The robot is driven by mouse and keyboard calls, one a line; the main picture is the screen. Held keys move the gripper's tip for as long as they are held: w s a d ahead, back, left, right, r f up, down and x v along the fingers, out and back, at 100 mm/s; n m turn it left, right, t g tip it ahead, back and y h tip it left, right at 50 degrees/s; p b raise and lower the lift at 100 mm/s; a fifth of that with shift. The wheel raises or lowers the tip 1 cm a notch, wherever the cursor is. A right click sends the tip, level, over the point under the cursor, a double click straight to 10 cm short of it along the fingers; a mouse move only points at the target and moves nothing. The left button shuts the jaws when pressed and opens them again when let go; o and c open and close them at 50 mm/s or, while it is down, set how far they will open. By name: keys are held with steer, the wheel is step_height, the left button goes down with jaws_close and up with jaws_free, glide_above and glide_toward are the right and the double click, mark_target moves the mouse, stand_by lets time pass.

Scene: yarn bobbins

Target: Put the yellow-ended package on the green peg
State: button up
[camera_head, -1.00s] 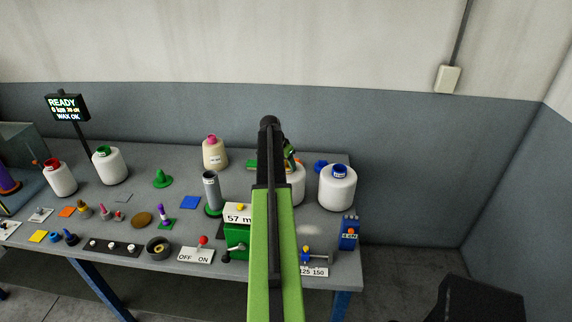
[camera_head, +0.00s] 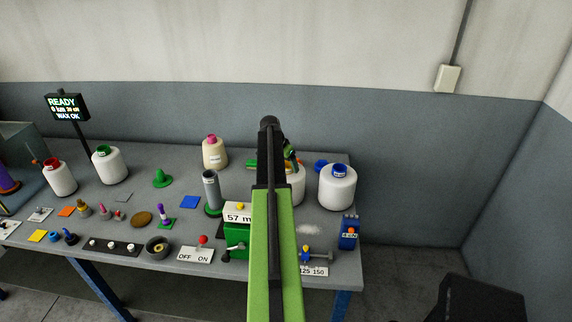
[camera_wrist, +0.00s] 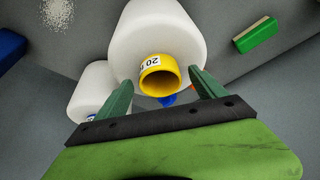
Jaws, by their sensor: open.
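The yellow-ended package is a white bobbin (camera_wrist: 165,28) with a yellow tube end (camera_wrist: 159,76) and a "20" label, in the middle of the wrist view. In the head view it is the white package (camera_head: 299,186) mostly hidden behind my arm. My gripper (camera_wrist: 162,76) is open, with one finger on each side of the yellow end; I cannot tell if either touches it. In the head view my gripper (camera_head: 289,155) is partly hidden by my arm. The green peg (camera_head: 162,179), a small cone on a round base, stands bare on the bench left of centre.
A blue-ended white package (camera_head: 338,188) stands just right of the yellow-ended one. A grey cylinder (camera_head: 211,191) on a green base and a pink-topped cone (camera_head: 215,154) stand between it and the peg. A green block (camera_wrist: 255,35) lies near the package.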

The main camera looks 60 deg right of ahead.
steer(key=shift+a, duration=0.1)
steer(key=p+v, duration=1.6)
steer(key=v, duration=0.1)
steer(key=shift+r, duration=0.2)
